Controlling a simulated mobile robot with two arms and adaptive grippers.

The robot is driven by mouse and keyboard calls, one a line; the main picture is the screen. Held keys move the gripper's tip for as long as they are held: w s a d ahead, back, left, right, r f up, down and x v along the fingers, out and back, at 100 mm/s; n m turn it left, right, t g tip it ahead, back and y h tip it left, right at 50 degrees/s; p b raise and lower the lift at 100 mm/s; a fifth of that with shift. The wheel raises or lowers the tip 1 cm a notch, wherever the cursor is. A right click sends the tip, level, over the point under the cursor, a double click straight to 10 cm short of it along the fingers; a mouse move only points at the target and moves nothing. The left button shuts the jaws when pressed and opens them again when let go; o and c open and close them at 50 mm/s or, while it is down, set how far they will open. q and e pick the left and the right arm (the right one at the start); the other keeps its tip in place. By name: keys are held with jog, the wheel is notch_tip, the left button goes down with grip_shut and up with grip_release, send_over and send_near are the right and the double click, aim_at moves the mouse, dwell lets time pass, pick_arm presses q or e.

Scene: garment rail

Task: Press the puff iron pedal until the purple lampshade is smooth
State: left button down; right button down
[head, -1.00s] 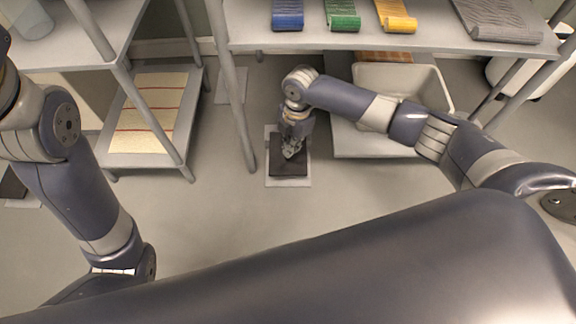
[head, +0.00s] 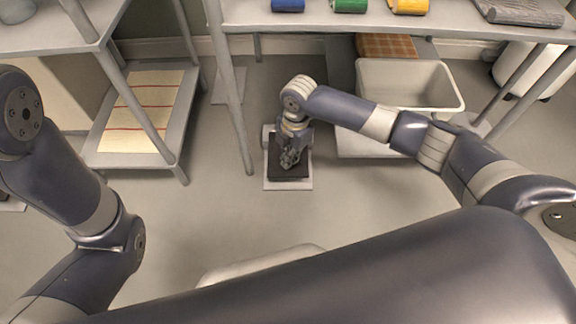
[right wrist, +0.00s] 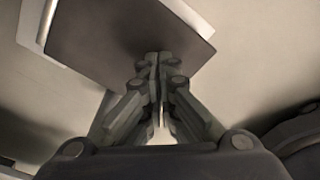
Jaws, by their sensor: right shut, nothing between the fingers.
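The dark puff iron pedal (head: 290,172) sits on a light base plate on the floor, in front of the shelf leg. My right gripper (head: 289,162) points down at the pedal with its fingers shut and empty. In the right wrist view the closed fingertips (right wrist: 158,62) overlap the dark pedal plate (right wrist: 110,35); I cannot tell whether they press it or only hover close. My left arm shows at the left, but its gripper is out of view. The purple lampshade is not in view.
A shelf (head: 400,22) with blue, green and yellow rolls spans the top right. A pale bin (head: 410,105) stands under it, right of the pedal. A low rack with a striped cloth (head: 142,110) stands at left.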

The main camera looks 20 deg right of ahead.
jog(key=shift+f+b, duration=0.7)
jog(key=shift+f, duration=1.2)
jog(key=shift+d+r+p, duration=0.2)
jog(key=shift+d+p, duration=0.1)
jog(key=shift+w+d+r+p, duration=0.2)
jog(key=shift+w+d+p, duration=0.1)
jog(key=shift+d, duration=0.25)
jog(key=shift+w+d+r+p, duration=0.2)
jog(key=shift+d+p, duration=0.1)
jog(key=shift+d, duration=0.2)
jog(key=shift+w+d+f, duration=0.1)
jog(key=shift+d, duration=0.15)
jog(key=shift+r, duration=0.25)
notch_tip(320, 180, up, 12)
jog(key=shift+w+d+f, duration=0.15)
jog(key=shift+w+d, duration=0.1)
